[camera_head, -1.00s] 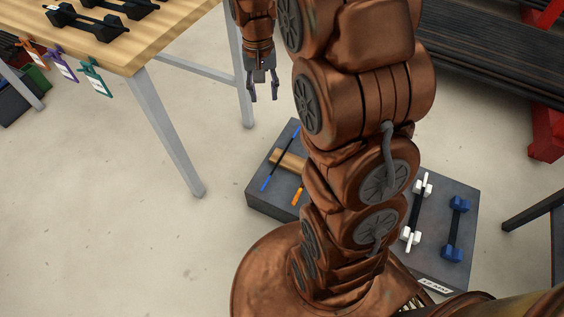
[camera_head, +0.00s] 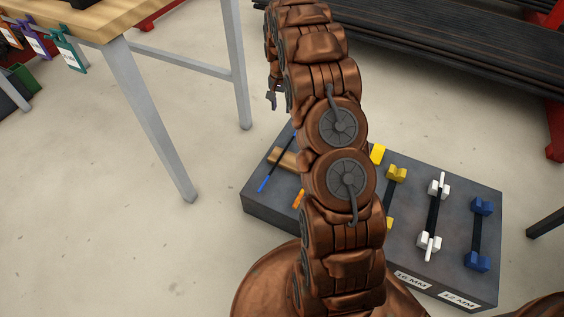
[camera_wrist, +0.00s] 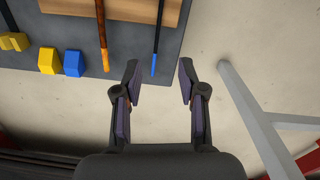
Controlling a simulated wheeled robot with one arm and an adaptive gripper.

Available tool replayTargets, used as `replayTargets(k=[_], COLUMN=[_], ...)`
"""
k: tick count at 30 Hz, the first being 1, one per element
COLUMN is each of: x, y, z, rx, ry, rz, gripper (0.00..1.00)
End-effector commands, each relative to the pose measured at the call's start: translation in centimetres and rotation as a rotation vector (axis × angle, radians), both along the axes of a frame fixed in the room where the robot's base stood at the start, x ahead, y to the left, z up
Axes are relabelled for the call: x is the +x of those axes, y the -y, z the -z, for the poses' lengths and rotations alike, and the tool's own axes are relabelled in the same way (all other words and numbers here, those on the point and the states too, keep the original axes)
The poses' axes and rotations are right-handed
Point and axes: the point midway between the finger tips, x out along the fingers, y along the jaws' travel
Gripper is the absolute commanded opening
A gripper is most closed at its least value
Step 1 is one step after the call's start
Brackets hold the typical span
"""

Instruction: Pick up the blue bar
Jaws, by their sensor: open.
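A thin dark bar with blue ends (camera_head: 264,182) lies on the left part of a low grey platform (camera_head: 262,205), partly hidden by my arm in the head view. In the wrist view the bar (camera_wrist: 155,50) runs up from its blue tip across a wooden block (camera_wrist: 130,10). My gripper (camera_wrist: 158,66) is open and empty. In that picture the blue tip shows between the fingertips, but I cannot tell the height between them. In the head view my gripper (camera_head: 272,99) is partly hidden behind my arm, above the platform's far left side.
An orange-ended bar (camera_wrist: 103,42) lies left of the blue-ended one. Yellow (camera_head: 397,174), white (camera_head: 438,186) and blue-ended (camera_head: 482,206) pieces stand on the platform's right. A wooden table (camera_head: 95,22) with metal legs stands left. Open floor lies between table and platform.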

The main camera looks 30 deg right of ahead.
Motion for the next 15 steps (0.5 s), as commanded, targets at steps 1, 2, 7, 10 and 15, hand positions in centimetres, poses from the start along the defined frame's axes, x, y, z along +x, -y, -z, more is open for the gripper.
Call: replayTargets(k=[1,2,7,10,15], x=[0.4,0.7,1.7,2.1,2.4], y=[0.9,1.4,3.9,5.1,6.4], z=[3.0,4.1,10.4,13.2,16.4], rx=[0.000,-0.001,-0.001,-0.002,-0.003], ry=[0.002,0.005,0.013,0.020,0.025], rz=[0.021,0.033,0.097,0.126,0.162], gripper=[0.41,0.41,0.41,0.41,0.41])
